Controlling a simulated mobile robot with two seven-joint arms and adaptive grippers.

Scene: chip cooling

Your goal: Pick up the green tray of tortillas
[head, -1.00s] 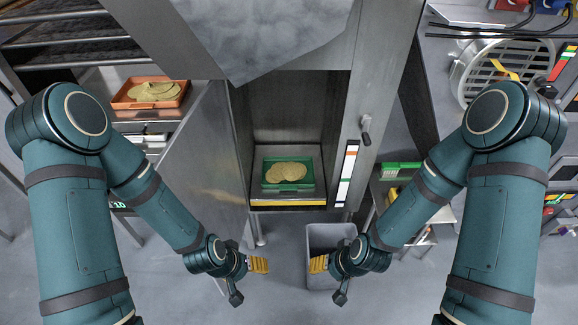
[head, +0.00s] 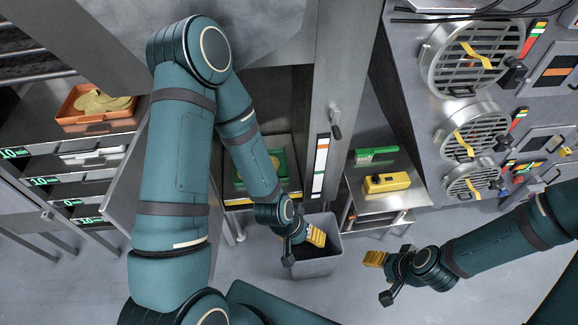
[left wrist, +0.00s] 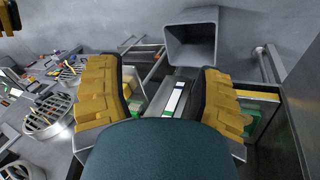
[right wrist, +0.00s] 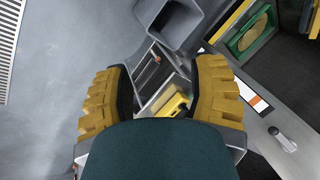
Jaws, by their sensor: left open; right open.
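The green tray (head: 240,182) sits inside the open steel cabinet, partly hidden behind my left arm. A little of its tortillas (head: 275,163) shows beside the arm. In the right wrist view the green tray (right wrist: 237,47) holds the tortillas (right wrist: 250,34) at the upper right. My left gripper (head: 316,236) is open and empty, in front of and below the cabinet, over the grey bin. My right gripper (head: 375,258) is open and empty, right of the bin and apart from the tray. The wrist views show wide-spread yellow fingers on the left (left wrist: 162,72) and right (right wrist: 164,68).
A grey bin (head: 322,262) stands on the floor below the cabinet. An orange tray of tortillas (head: 92,118) sits on the left rack. The steel cabinet door stands open at left. A side shelf holds a yellow object (head: 386,183) and a green item (head: 377,155).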

